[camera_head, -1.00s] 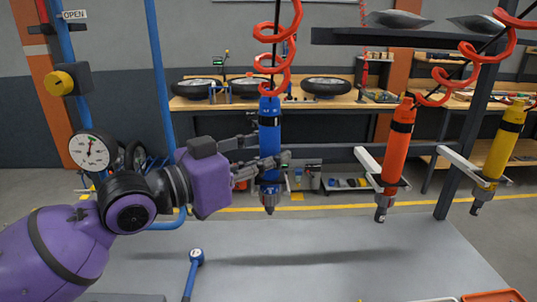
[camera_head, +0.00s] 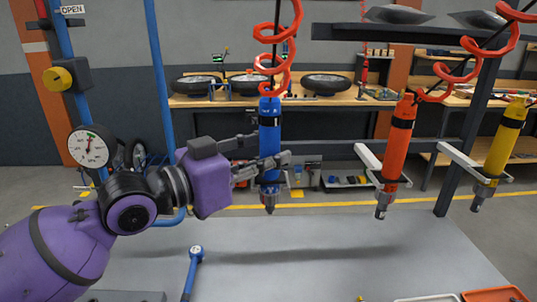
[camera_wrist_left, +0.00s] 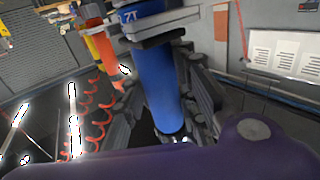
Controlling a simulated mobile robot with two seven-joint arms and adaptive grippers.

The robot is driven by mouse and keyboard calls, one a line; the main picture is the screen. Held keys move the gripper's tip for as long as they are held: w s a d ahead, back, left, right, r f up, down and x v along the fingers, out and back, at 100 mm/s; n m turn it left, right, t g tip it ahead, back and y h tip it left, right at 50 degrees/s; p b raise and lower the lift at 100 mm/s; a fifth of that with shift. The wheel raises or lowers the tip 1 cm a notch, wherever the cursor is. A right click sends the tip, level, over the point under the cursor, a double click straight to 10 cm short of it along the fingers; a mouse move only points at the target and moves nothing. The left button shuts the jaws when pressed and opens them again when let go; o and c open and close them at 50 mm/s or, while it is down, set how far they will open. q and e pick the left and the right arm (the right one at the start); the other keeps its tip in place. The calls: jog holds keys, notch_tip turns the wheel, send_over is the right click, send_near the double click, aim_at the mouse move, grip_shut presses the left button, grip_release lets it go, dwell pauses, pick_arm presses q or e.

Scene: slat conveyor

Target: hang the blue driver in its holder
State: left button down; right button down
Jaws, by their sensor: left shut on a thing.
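The blue driver (camera_head: 269,128) hangs upright, chuck down, from a red coiled hose in the head view. My left gripper (camera_head: 272,164) is shut on its lower body, one finger crossing the front. The wrist view shows the blue body (camera_wrist_left: 155,75) between my dark fingers (camera_wrist_left: 160,95). A grey piece crosses the driver at the top of that view; I cannot tell whether it is a holder or part of the gripper. The blue driver's holder is not clearly visible. My right gripper is not in view.
An orange driver (camera_head: 397,140) and a yellow driver (camera_head: 503,138) hang at the right in pale fork holders on a dark frame (camera_head: 470,120). A pressure gauge (camera_head: 91,147) and blue post stand left.

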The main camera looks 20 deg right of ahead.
pick_arm(q)
jog(key=shift+f, duration=0.15)
jog(key=c, duration=1.4)
grip_release()
jog(key=shift+o, duration=0.5)
jog(key=shift+f, duration=0.2)
jog(key=v, duration=1.2)
jog(key=shift+r, duration=0.2)
